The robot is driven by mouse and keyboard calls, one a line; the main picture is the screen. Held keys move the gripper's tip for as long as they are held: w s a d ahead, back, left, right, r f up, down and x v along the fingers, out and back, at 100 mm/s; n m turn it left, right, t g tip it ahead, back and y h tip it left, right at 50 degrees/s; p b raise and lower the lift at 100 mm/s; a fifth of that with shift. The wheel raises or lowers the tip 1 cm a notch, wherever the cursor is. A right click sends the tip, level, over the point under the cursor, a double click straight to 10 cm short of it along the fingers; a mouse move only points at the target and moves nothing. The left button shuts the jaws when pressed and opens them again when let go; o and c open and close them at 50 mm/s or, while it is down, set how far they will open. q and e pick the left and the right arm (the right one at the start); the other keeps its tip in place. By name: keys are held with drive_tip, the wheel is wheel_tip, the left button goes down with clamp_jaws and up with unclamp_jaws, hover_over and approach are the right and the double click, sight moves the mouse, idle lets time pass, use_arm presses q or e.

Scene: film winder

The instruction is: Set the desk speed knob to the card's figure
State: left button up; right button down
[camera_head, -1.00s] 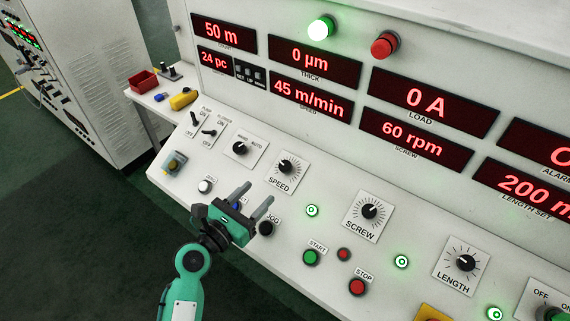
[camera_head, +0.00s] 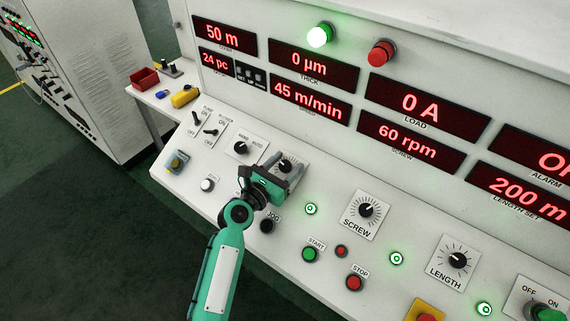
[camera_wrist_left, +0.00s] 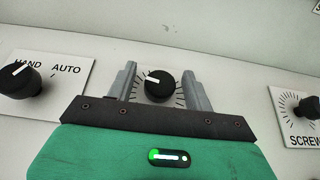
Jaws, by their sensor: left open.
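The speed knob (camera_head: 285,166) is a black dial with a white pointer on a white scale plate, partly covered by my left gripper in the head view. In the left wrist view the speed knob (camera_wrist_left: 159,86) sits between the two fingers, its pointer toward the left. My left gripper (camera_head: 282,172) is open, one finger on each side of the knob, with gaps showing; whether the fingers reach its depth is unclear. The speed display (camera_head: 311,101) reads 45 m/min. No card shows in these frames. My right gripper is not in view.
The hand/auto knob (camera_wrist_left: 18,80) is left of my gripper, and the screw knob (camera_head: 366,209) is to the right. Start (camera_head: 310,254) and stop (camera_head: 354,283) buttons sit lower on the desk. A red bin (camera_head: 144,78) stands on the side shelf.

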use_arm(q)
drive_tip(key=shift+c, duration=0.4)
drive_tip(key=c, duration=0.9)
